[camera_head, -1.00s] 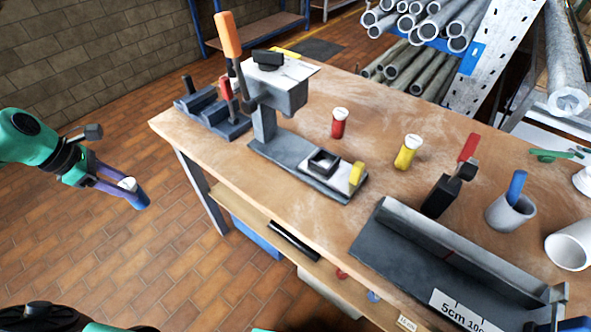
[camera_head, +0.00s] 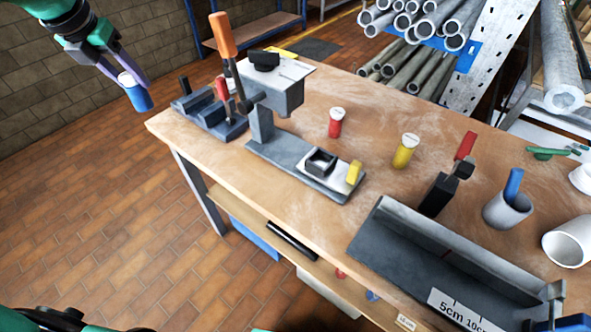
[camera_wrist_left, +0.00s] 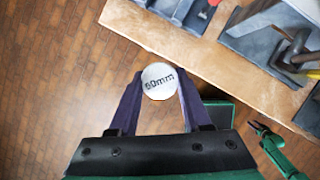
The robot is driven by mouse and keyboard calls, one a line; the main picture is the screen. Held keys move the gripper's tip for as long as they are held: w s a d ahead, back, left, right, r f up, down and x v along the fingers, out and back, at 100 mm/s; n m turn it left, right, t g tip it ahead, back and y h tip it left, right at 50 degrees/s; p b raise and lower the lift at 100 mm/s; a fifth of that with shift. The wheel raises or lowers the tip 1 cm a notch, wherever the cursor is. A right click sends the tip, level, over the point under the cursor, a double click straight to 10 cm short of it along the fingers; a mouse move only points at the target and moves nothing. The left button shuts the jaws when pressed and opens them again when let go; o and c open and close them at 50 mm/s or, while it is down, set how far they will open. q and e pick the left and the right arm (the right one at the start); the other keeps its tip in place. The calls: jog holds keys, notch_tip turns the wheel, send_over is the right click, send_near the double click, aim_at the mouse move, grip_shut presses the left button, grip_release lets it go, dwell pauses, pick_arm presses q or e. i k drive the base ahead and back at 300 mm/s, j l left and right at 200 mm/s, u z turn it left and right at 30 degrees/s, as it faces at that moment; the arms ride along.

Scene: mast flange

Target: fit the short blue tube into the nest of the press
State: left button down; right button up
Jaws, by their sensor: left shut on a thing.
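My left gripper (camera_head: 130,83) is shut on the short blue tube (camera_head: 138,98) and holds it upright in the air, left of the workbench and apart from it. In the left wrist view the tube's white top (camera_wrist_left: 159,81) reads "50mm" and sits between the fingertips of the left gripper (camera_wrist_left: 155,88). The press (camera_head: 272,92) stands at the bench's left part, with an orange-handled lever raised. I see no tube in the nest.
A clamp rack (camera_head: 207,112) is at the bench's left end. A grey measuring trough (camera_head: 440,255) lies at the front right. Open floor surrounds the held tube.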

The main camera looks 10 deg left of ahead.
aim_at(320, 164)
jog(key=k+l+z, duration=0.1)
jog(key=z, duration=0.3)
jog(key=k+l+z, duration=0.2)
jog(key=z, duration=0.2)
jog(key=l+z, duration=0.2)
jog(key=i+j, duration=0.05)
